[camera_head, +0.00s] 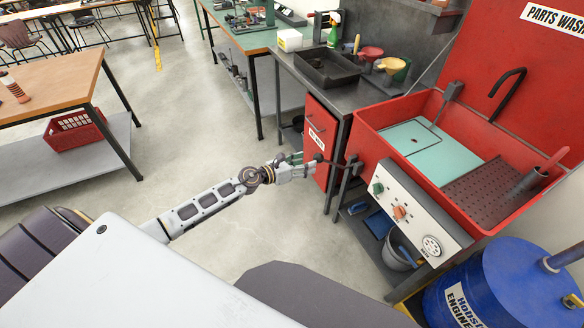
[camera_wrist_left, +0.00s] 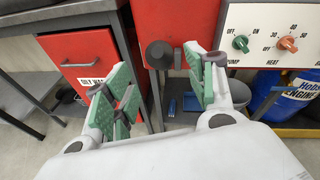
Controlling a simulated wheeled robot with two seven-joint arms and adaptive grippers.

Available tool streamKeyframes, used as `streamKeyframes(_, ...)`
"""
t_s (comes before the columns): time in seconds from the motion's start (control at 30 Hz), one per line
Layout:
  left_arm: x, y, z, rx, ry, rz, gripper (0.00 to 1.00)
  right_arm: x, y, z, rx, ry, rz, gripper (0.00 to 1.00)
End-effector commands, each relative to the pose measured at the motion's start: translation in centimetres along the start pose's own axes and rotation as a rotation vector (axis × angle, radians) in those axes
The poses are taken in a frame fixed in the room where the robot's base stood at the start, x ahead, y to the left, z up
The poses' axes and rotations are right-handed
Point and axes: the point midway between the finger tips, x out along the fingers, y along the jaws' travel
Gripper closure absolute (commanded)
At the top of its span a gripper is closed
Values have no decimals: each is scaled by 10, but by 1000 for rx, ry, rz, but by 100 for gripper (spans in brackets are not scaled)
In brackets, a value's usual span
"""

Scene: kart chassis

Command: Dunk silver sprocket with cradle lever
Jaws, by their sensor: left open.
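My left gripper (camera_head: 306,168) is open in front of the red parts washer (camera_head: 367,112). In the left wrist view its green-padded fingers (camera_wrist_left: 162,85) stand apart. A dark round knob (camera_wrist_left: 160,54) shows between the fingers, with no visible grip on it. It appears to be the end of the cradle lever (camera_head: 354,165) on the washer's left side; a dark pivot shows behind the right finger. I cannot make out a silver sprocket. My right gripper is not in view.
The control panel (camera_head: 405,210) faces the front. A red drawer cabinet (camera_head: 320,135) stands left of the lever, under a grey bench with a black tray (camera_head: 328,68). A blue drum (camera_head: 505,288) stands at the lower right.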

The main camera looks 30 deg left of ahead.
Motion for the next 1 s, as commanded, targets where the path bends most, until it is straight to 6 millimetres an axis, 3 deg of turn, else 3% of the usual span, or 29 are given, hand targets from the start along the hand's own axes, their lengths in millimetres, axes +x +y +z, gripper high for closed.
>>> streamKeyframes(0.6,-44,0,0,1,1,1,44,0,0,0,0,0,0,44)
streamKeyframes(1.0,-52,0,0,1,0,0,44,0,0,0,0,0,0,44)
